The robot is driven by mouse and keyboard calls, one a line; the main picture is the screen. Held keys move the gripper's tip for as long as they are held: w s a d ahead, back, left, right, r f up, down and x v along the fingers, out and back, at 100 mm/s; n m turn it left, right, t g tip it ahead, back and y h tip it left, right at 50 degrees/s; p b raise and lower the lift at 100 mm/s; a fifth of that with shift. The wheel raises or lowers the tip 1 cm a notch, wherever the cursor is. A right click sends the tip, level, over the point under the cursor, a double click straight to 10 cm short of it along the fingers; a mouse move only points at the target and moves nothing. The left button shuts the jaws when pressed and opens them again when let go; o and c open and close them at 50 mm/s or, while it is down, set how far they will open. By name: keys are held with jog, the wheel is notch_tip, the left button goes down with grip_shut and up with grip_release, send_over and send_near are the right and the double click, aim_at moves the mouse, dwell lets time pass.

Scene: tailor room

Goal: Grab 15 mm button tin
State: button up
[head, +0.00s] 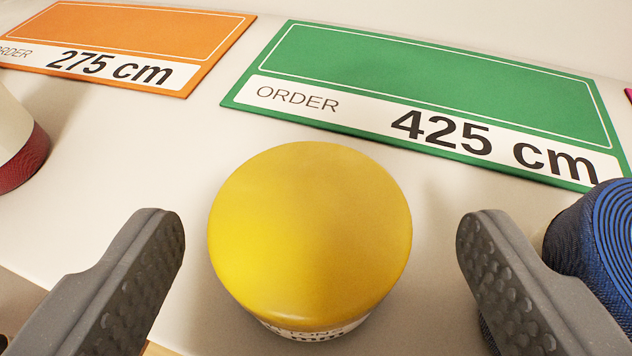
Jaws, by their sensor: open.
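A round tin with a yellow lid (310,228) stands upright on the pale table, in the middle of the head view. A white label shows below the lid at the front, with part of "BUTTONS" and "mm" in view; the size number is hidden. My gripper (318,225) is open, with one grey finger to the left of the tin and one to the right. There is a gap between each finger and the lid, and neither finger touches it.
A blue rolled ribbon (598,250) stands close behind the right finger. A dark red and cream roll (20,150) is at the left edge. Flat order cards lie behind: orange "275 cm" (130,40) and green "425 cm" (430,85). The table's front edge shows at lower left.

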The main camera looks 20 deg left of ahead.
aim_at(312, 197)
jog(key=shift+p+x, duration=0.3)
jog(key=shift+x, duration=2.3)
jog(key=shift+s, duration=0.2)
jog(key=c, duration=1.1)
